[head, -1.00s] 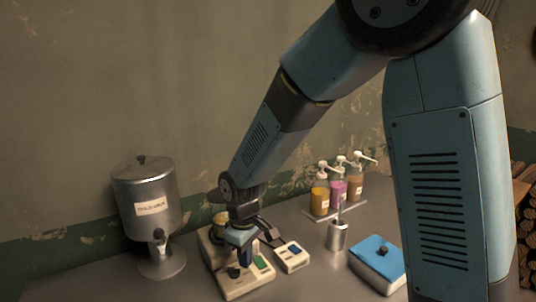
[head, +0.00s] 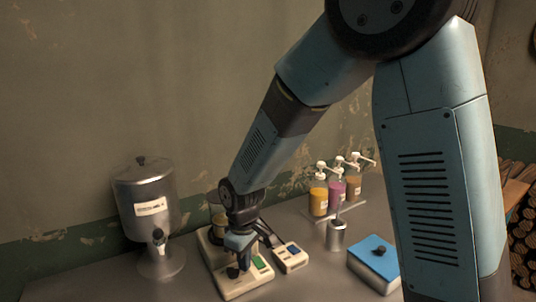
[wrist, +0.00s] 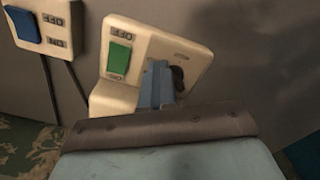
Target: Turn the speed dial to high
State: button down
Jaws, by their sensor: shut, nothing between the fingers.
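The speed dial is a small black knob (wrist: 178,78) on the cream base of the appliance (wrist: 192,58); in the head view the knob (head: 233,272) sits at the front left of that base. My gripper (wrist: 162,84) is shut and empty, its blue-grey fingertips beside the knob in the wrist view. I cannot tell whether they touch it. In the head view my gripper (head: 240,256) is right over the knob. A green switch (wrist: 119,58) marked ON and OFF is on the same base. The dial's markings are not readable.
A second cream box with a blue switch (head: 292,250) stands to the right, joined by dark cables. A steel dispenser (head: 145,205) stands at the left. A metal cup (head: 336,238), pump bottles (head: 337,190) and a blue-lidded box (head: 374,265) are further right.

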aim_at(242, 286)
jog(key=shift+s+a+f, duration=0.1)
jog(key=shift+s+f, duration=0.2)
jog(key=shift+s, duration=0.25)
jog(key=shift+s+a+f, duration=0.1)
jog(key=shift+s+f, duration=0.2)
jog(key=shift+s, duration=0.35)
jog(key=shift+s+a, duration=0.2)
jog(key=shift+a, duration=0.05)
jog(key=shift+s+a, duration=0.1)
jog(key=shift+s, duration=0.05)
jog(key=shift+s+d, duration=0.15)
jog(key=shift+d, duration=0.1)
dwell(0.3)
notch_tip(242, 286, up, 6)
jog(key=shift+w, duration=0.35)
jog(key=shift+r, duration=0.1)
